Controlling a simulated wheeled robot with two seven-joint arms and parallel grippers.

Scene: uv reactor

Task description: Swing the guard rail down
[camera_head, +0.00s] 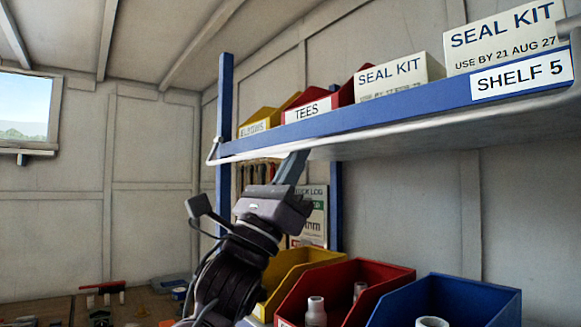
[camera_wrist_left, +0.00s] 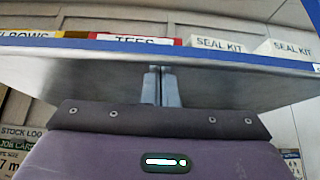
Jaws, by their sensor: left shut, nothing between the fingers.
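A long shelf with a blue front lip (camera_head: 400,112), labelled SHELF 5, crosses the upper right of the head view. A thin pale bar end (camera_head: 212,151) shows at the shelf's left end, and a grey piece (camera_head: 566,27) at its right end. These look like parts of the guard rail, but I cannot clearly tell its full run or angle. My left gripper (camera_head: 298,157) is shut and empty, pointing up at the shelf's underside. In the left wrist view its closed fingers (camera_wrist_left: 161,72) overlap the underside; I cannot tell whether they touch. My right gripper is out of view.
On the shelf stand a yellow bin (camera_head: 258,122), a red TEES bin (camera_head: 312,108) and two SEAL KIT boxes (camera_head: 395,77). Below are yellow (camera_head: 298,262), red (camera_head: 375,268) and blue (camera_head: 455,287) bins. A blue post (camera_head: 224,105) rises at the shelf's left end.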

